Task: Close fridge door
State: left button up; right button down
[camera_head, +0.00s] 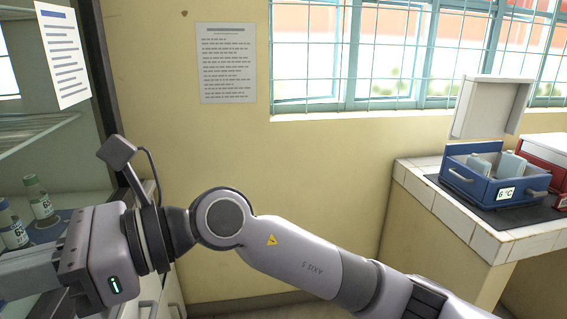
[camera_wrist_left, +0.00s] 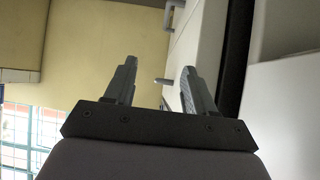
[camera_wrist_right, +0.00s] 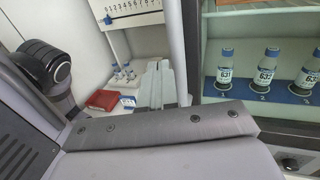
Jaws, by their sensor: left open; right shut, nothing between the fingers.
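The fridge (camera_head: 98,75) stands at the left edge of the head view, with a dark frame and a paper sheet on its glass. Labelled bottles (camera_head: 38,198) show on a blue rack; similar bottles (camera_wrist_right: 265,68) show in the right wrist view. How far the door stands open I cannot tell. My right arm reaches across to the fridge, its gripper (camera_wrist_right: 160,75) shut and empty beside a pale upright frame edge (camera_wrist_right: 182,40). Contact with the door is unclear. My left gripper (camera_wrist_left: 158,66) is open and empty near white fronts with handles, outside the head view.
A tiled bench (camera_head: 440,205) at the right holds a blue box (camera_head: 495,178) with its pale lid raised, and a red box (camera_head: 548,150). A bare yellow wall with a notice (camera_head: 227,62) lies between. A red tray (camera_wrist_right: 102,100) shows in the right wrist view.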

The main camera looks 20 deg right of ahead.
jog(key=shift+a, duration=1.25)
jog(key=shift+d, duration=0.15)
